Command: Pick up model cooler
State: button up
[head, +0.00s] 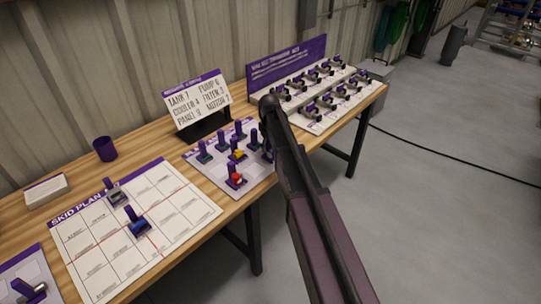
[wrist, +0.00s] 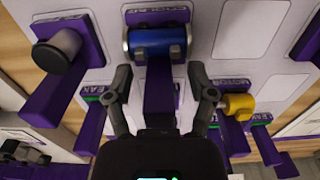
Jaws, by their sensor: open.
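In the wrist view, a model with a blue cylinder (wrist: 159,42) sits on a purple base on a white, labelled board. It appears to be the model cooler, though its label is only partly readable. A purple handle extends from it towards me. My gripper (wrist: 160,85) is open, with one finger on each side of this handle. I cannot tell whether either finger touches it. In the head view, my arm hides the gripper and part of the model board (head: 202,177).
A grey-ended model (wrist: 58,52) stands left and a yellow model (wrist: 238,106) right in the wrist view, close to the fingers. In the head view, a skid plan (head: 105,268) carries two models. A purple cup (head: 105,149), sign (head: 197,100) and valve rack (head: 345,117) share the bench.

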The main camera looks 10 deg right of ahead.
dwell(0.4)
grip_shut()
jog(key=shift+r, duration=0.1)
notch_tip(320, 180, up, 3)
jog(key=p, duration=0.3)
jog(key=s+a+r+p, duration=0.1)
jog(key=s+p, duration=0.1)
jog(key=s, duration=1.4)
jog(key=shift+a+r, duration=0.2)
jog(key=shift+r, duration=0.2)
dwell(0.5)
